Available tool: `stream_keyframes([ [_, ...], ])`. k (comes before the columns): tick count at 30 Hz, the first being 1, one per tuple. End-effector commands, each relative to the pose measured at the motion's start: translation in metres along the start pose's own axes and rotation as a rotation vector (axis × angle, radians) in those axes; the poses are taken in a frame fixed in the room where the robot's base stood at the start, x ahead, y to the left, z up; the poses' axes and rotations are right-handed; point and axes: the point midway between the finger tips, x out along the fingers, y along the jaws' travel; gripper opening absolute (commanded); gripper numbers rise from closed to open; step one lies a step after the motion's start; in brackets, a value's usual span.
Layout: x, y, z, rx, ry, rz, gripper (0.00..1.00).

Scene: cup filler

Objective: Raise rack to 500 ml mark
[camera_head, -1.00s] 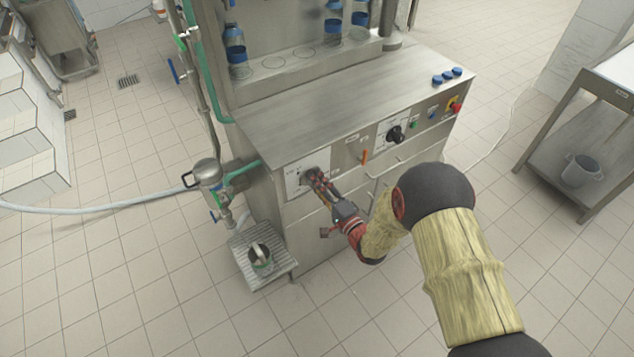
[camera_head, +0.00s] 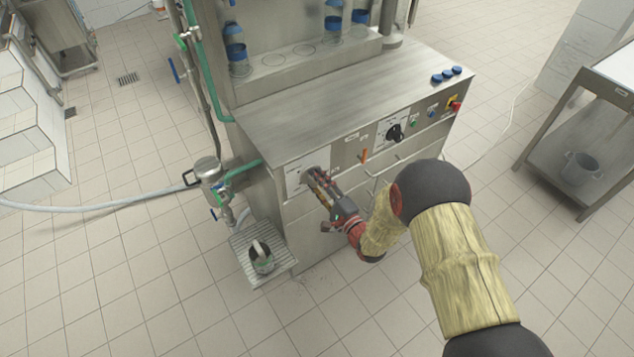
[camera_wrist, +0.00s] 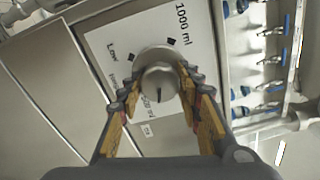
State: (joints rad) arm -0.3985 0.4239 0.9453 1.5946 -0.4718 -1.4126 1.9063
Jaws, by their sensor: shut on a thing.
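A round metal knob (camera_wrist: 160,78) sits on a white scale plate (camera_wrist: 102,42) on the machine's front. The plate reads "Low" at one side and "1000 ml" at another; the "500 ml" print beside the knob is partly covered. My gripper (camera_wrist: 158,84) is shut on the knob, one finger on each side. A dark line shows on the knob's face on the side towards my palm. In the head view my gripper (camera_head: 312,178) reaches the left front panel and hides most of the knob. I cannot tell which part is the rack.
The filling machine (camera_head: 320,100) has bottles with blue bands (camera_head: 237,58) on its upper shelf. A black dial (camera_head: 395,132) and an orange lever (camera_head: 364,155) are right of my gripper.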

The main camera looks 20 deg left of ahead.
Motion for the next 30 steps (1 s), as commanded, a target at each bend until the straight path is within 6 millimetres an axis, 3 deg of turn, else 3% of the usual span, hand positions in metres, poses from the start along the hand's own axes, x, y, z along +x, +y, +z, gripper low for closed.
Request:
stream_keyframes([
  [1, -0.001, 0.003, 0.001, 0.002, 0.000, 0.006, 0.10],
  [2, -0.001, 0.003, 0.001, 0.001, 0.000, 0.006, 0.35],
  [11, -0.001, 0.002, 0.000, 0.000, 0.000, 0.003, 0.52],
  [23, -0.005, 0.000, 0.000, 0.000, 0.001, 0.001, 0.54],
  [30, -0.044, 0.001, -0.001, 0.001, 0.003, 0.003, 0.54],
])
